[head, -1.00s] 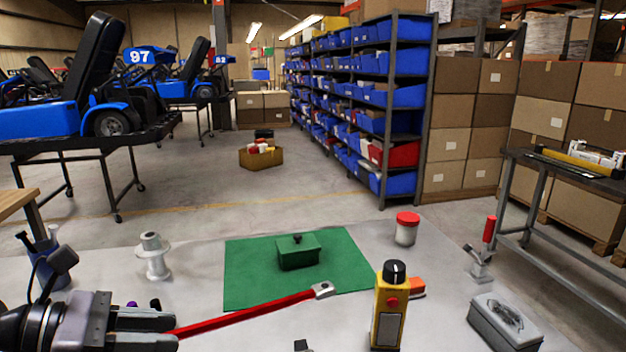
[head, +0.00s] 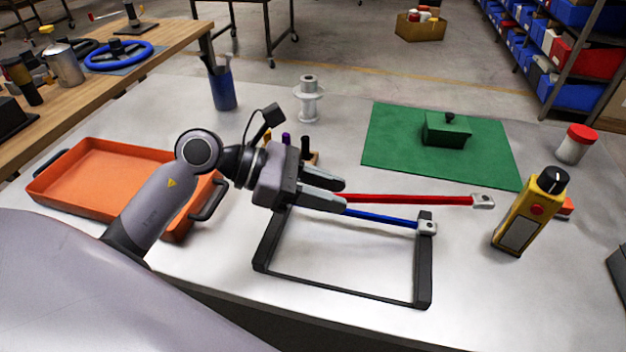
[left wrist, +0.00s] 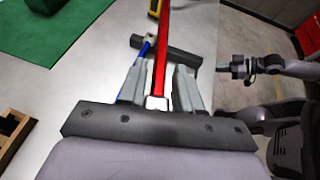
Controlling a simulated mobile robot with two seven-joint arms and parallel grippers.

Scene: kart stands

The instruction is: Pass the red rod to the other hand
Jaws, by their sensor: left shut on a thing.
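My left gripper (head: 344,195) is shut on the red rod (head: 410,199) near one end. The rod points right in the head view, with a pale metal fitting (head: 483,201) at its far end. In the left wrist view the red rod (left wrist: 162,45) runs away from between the fingers (left wrist: 160,75). My right gripper (left wrist: 236,68) shows small at the right of the left wrist view, apart from the rod; its jaw opening is too small to tell. It is not in the head view.
A black frame stand (head: 340,290) with a blue rod (head: 380,217) lies below the gripper. An orange tray (head: 85,205) is at left. A green mat (head: 390,140) bears a green box (head: 445,133). A yellow control box (head: 530,212) stands near the red rod's far end.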

